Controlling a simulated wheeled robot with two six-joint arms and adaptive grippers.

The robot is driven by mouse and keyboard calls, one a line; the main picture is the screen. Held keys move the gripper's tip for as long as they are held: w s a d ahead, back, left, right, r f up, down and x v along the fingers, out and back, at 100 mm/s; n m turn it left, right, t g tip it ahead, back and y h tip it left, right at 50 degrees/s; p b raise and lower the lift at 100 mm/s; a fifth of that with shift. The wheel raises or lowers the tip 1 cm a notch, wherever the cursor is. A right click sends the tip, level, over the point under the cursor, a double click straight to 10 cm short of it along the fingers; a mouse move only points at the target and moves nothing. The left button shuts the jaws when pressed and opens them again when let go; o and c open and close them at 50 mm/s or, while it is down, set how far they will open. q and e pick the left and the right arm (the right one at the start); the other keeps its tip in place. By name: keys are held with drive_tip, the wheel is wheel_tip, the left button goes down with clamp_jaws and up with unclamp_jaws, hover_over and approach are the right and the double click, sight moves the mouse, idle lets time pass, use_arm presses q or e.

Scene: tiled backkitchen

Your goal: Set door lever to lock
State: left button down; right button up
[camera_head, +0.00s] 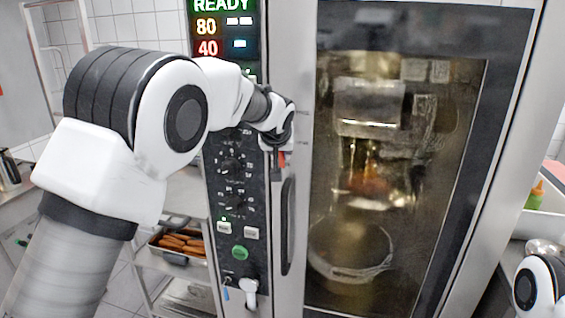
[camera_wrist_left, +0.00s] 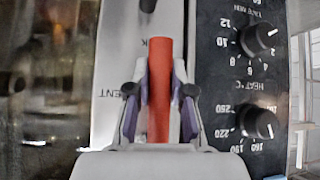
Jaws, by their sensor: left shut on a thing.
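The door lever (camera_head: 282,159) is an orange-red bar on the metal strip between the oven's control panel and its glass door. In the head view only a small bit of it shows below my left gripper (camera_head: 277,146). In the left wrist view the lever (camera_wrist_left: 160,65) runs upright in the picture between the two fingers of my left gripper (camera_wrist_left: 160,97), which is shut on it. Lettering on the strip beside it is partly covered, so I cannot read the lever's setting. My right gripper is out of view.
The oven door (camera_head: 385,110) appears closed. A black vertical handle (camera_head: 287,225) sits just below the lever. Control knobs (camera_head: 231,168) are close on the left. A tray of sausages (camera_head: 180,243) stands on a rack at lower left. Part of my right arm shows at lower right.

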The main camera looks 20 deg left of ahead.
use_arm(q)
drive_tip(key=shift+w+r, duration=0.1)
drive_tip(key=shift+r, duration=0.1)
idle(0.3)
drive_tip(key=c, duration=1)
unclamp_jaws()
drive_tip(key=shift+a, duration=0.1)
drive_tip(key=shift+f, duration=0.1)
drive_tip(key=v, duration=1.2)
drive_tip(key=shift+f, duration=0.15)
